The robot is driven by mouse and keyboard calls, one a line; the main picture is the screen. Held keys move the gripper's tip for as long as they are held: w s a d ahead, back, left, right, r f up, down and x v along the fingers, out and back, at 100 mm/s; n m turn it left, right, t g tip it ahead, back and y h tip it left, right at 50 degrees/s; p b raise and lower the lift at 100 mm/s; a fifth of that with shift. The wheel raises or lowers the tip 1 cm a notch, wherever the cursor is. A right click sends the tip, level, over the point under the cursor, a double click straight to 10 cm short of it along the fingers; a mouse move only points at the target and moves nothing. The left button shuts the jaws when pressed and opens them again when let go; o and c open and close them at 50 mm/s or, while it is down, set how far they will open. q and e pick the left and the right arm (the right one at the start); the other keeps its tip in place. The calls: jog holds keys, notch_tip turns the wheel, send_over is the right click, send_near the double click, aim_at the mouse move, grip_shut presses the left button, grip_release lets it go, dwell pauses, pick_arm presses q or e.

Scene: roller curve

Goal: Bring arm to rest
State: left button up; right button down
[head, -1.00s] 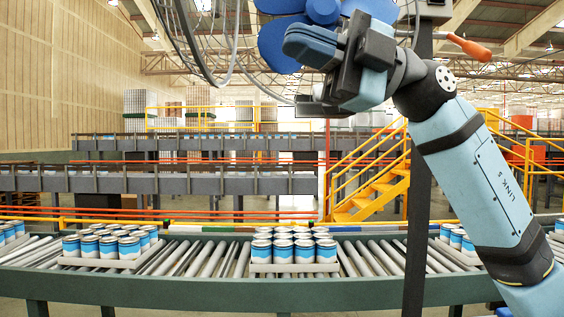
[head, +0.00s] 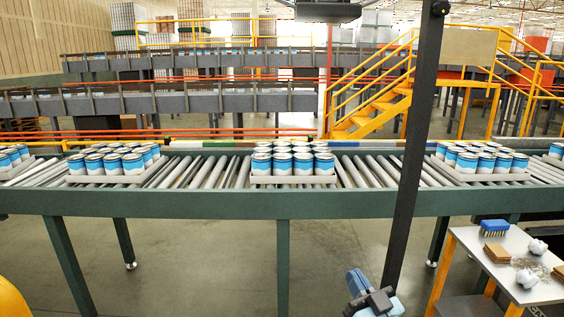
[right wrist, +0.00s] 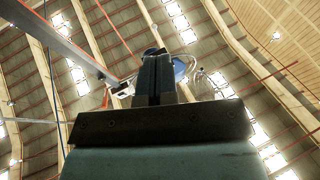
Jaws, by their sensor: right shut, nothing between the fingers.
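My right gripper (head: 357,281) is low in the head view, at the bottom edge right of centre, in front of the roller conveyor and well below its rail. Only the gripper and a bit of the wrist show; the rest of the arm is out of the picture. In the right wrist view the gripper (right wrist: 158,72) points up toward the roof. Its two fingers are together with nothing between them. My left gripper is not in view.
The curved roller conveyor (head: 345,204) crosses ahead, carrying trays of blue-and-white cans (head: 293,160). A dark upright post (head: 408,150) stands close to the right gripper. A small table (head: 533,292) with a brush (head: 494,228) is at lower right. Floor left of the gripper is clear.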

jog(key=s+d+f+m+g+h, duration=0.15)
jog(key=s+f+g, duration=0.35)
jog(key=s+f, duration=0.9)
jog(key=s+d+f+m+g+h, duration=0.1)
jog(key=s+d+f+g+h, duration=0.3)
jog(key=s+f, duration=1)
pick_arm(q)
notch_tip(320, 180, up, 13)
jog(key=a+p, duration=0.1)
jog(key=p, duration=1.4)
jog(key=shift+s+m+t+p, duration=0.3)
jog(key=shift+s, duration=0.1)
pick_arm(e)
notch_tip(320, 180, up, 12)
jog(key=w, duration=0.2)
jog(key=shift+a+f+n+g+y, duration=0.25)
jog(key=shift+a+n+g+y, duration=0.05)
jog(key=shift+a+n+y, duration=0.15)
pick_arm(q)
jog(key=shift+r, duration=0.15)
pick_arm(e)
jog(key=shift+d, duration=0.1)
